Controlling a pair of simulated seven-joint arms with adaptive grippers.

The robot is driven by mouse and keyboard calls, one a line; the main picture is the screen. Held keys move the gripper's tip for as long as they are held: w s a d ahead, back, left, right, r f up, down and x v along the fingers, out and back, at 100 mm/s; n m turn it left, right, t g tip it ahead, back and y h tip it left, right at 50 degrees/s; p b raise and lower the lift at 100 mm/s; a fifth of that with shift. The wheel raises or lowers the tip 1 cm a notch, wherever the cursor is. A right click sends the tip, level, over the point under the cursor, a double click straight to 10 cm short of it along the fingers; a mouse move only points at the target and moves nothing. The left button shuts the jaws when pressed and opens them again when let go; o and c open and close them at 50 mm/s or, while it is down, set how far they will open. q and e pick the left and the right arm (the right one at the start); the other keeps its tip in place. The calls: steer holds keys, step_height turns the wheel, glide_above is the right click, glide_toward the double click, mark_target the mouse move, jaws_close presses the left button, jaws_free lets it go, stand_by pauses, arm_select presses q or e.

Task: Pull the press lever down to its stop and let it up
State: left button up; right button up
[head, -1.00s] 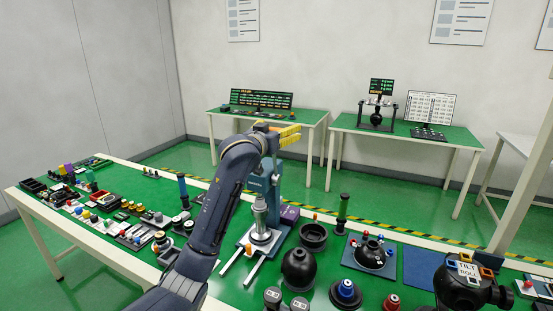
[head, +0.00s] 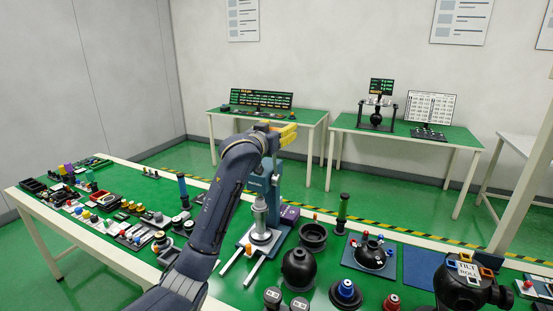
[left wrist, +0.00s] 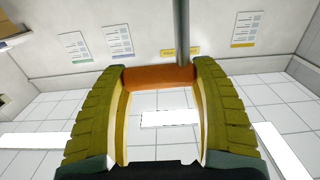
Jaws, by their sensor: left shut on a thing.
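The press (head: 271,178) is a blue column with a grey ram (head: 260,215) over a pale base plate, at the middle of the near table. My left gripper (head: 288,136) is at the top of the press, with its yellow fingers pointing right. In the left wrist view, an orange lever grip (left wrist: 160,77) lies across between the two fingers (left wrist: 160,100), which are closed on its ends. A grey lever rod (left wrist: 182,35) runs up from the grip. In the head view the lever is mostly hidden behind the gripper and arm. My right gripper is not in view.
Small parts crowd the table's left side. A black ball marked TILT ROLL (head: 466,280) is at the lower right. Space above the table is open.

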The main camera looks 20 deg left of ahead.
arm_select(q)
steer(key=shift+s, duration=0.1)
stand_by(0.4)
steer(key=shift+s+a+f, duration=0.1)
steer(key=shift+s+f, duration=0.1)
steer(key=shift+s, duration=0.5)
steer(key=shift+s+a+f, duration=0.1)
steer(key=shift+s+f, duration=0.1)
steer(key=shift+s, duration=0.45)
steer(key=shift+s+a+f, duration=0.1)
steer(key=shift+s+f, duration=0.15)
steer(key=shift+s, duration=0.45)
steer(key=shift+s+a+f, duration=0.1)
steer(key=shift+s+f, duration=0.15)
steer(key=shift+s, duration=0.4)
steer(key=shift+s+f, duration=0.1)
steer(key=shift+s, duration=0.05)
steer(key=shift+s+a+f, duration=0.1)
steer(key=shift+s+f, duration=0.2)
steer(key=shift+s, duration=0.25)
steer(key=shift+s+a+f, duration=0.1)
steer(key=shift+s+f, duration=0.2)
steer(key=shift+s, duration=0.25)
